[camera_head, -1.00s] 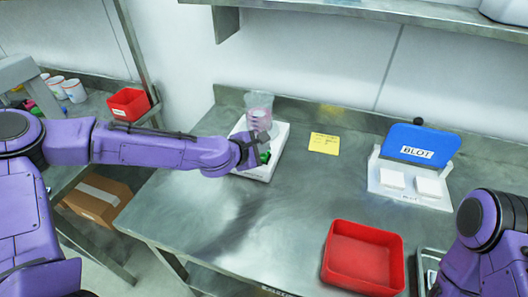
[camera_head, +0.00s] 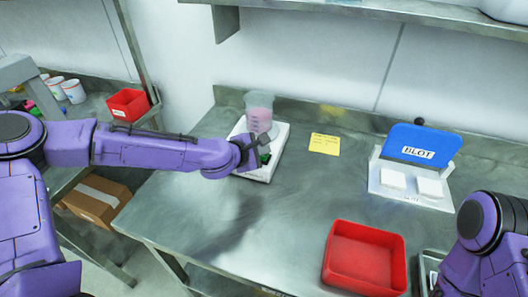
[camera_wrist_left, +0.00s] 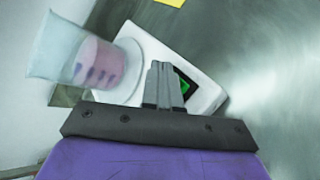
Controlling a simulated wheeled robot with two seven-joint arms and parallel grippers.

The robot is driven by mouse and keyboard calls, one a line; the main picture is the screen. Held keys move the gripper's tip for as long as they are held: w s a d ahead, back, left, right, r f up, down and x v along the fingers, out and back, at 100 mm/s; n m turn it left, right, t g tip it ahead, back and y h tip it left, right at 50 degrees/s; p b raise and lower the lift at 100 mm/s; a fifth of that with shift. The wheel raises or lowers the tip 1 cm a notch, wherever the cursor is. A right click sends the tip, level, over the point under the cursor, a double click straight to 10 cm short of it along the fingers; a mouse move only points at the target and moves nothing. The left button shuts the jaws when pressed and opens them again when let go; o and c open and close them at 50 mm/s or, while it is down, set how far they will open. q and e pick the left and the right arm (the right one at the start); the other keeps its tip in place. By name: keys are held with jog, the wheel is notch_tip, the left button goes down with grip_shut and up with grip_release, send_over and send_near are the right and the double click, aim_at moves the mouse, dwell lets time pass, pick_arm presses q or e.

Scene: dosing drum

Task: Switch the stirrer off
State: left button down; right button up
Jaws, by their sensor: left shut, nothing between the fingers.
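The stirrer (camera_head: 272,160) is a white flat unit on the steel bench, left of the yellow note. A clear beaker (camera_head: 259,113) with pink liquid stands on its plate. My left gripper (camera_head: 262,150) is over the front part of the stirrer. In the left wrist view the shut fingers (camera_wrist_left: 163,84) point at the stirrer's front panel (camera_wrist_left: 206,94), beside a small green-lit display (camera_wrist_left: 183,86) that they partly cover. The beaker (camera_wrist_left: 85,58) shows at the left there. Any knob or switch is hidden, and I cannot tell whether the fingertips touch the panel. My right gripper is not in view.
A yellow note (camera_head: 325,144) lies right of the stirrer. A white stand with a blue "BLOT" lid (camera_head: 418,146) is at the right. A red tray (camera_head: 364,258) is at the front. A side bench at the left holds a red bin (camera_head: 128,104) and cups. The mid bench is clear.

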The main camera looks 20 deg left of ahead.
pick_arm(q)
jog(key=shift+s+r+p, duration=0.25)
jog(key=shift+r+p, duration=0.5)
jog(key=shift+r, duration=0.1)
jog(key=r+p, duration=0.2)
jog(key=s+r+p, duration=0.1)
jog(key=r+p, duration=0.1)
jog(key=r, duration=0.1)
jog(key=shift+s, duration=0.1)
jog(key=shift+f, duration=0.1)
